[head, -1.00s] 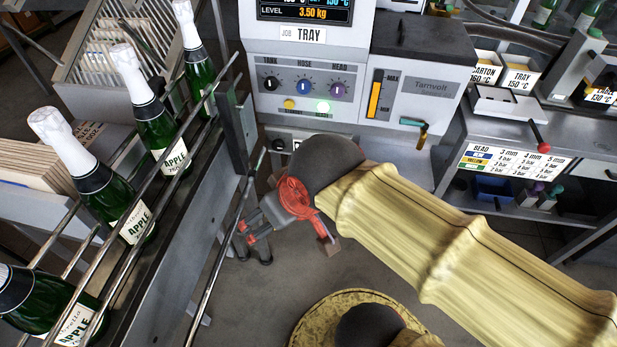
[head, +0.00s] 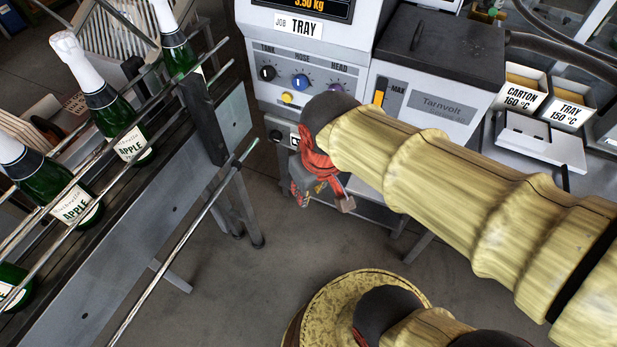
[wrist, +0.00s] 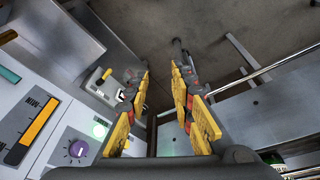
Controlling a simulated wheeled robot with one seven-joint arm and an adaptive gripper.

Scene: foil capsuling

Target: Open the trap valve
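My gripper (head: 308,192) hangs in front of the lower left part of the grey Tarnvolt machine (head: 440,110), partly hidden by my arm in the head view. In the wrist view my gripper (wrist: 161,72) has its two yellow-padded fingers apart, with bare floor showing between them and nothing held. No part is clearly marked as the trap valve. A small black knob (head: 275,135) beside a partly covered label sits low on the machine front.
A bottle rack with metal rails (head: 150,215) stands at the left, holding several green bottles (head: 105,110). Its end post is close to the machine. Floor (head: 235,290) is open between them. The CARTON (head: 522,92) and TRAY (head: 572,110) bins stand at the right.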

